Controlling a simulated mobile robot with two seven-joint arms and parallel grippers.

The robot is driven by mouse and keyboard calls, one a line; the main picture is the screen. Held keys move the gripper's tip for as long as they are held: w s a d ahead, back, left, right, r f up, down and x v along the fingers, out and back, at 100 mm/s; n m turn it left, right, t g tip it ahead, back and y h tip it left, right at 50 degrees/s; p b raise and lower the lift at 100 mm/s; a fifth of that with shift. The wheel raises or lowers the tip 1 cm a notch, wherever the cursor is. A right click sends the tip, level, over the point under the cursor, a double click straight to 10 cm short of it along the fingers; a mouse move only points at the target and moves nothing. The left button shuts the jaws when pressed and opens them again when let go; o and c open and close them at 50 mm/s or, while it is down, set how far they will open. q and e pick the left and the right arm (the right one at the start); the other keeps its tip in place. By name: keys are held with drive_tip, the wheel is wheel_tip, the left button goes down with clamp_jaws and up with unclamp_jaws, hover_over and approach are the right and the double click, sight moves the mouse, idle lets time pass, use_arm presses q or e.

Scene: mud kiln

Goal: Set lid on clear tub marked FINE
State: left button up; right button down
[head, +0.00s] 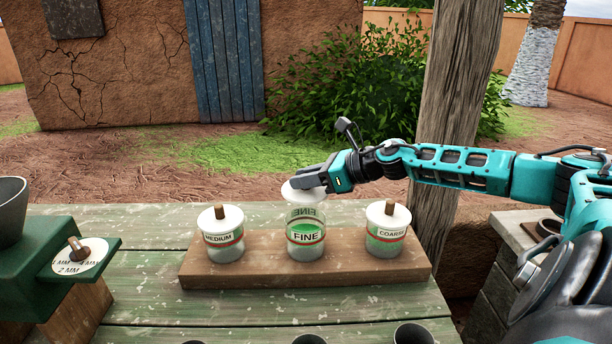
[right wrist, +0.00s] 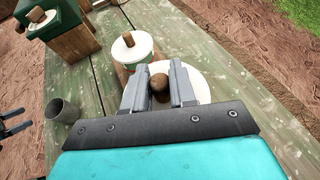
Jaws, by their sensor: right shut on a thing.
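The lid and gripper hide the FINE tub there. My left gripper does not show in the head view.
The lidded MEDIUM tub (head: 222,250) stands left on the board (head: 270,273), and the lidded COARSE tub (head: 385,244) right. Dark cups (head: 413,334) line the near edge. A wooden post (head: 455,110) rises behind COARSE.

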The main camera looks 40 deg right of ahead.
sight(315, 193)
wheel_tip(315, 193, down, 4)
drive_tip(key=shift+f+b, duration=0.15)
drive_tip(key=shift+b, duration=0.8)
drive_tip(key=shift+f+b, duration=0.65)
drive_tip(key=shift+f, duration=0.3)
drive_tip(key=shift+f+b, duration=0.55)
drive_tip(key=shift+f, duration=0.1)
drive_tip(key=c, duration=0.8)
unclamp_jaws()
drive_tip(key=shift+c, duration=0.2)
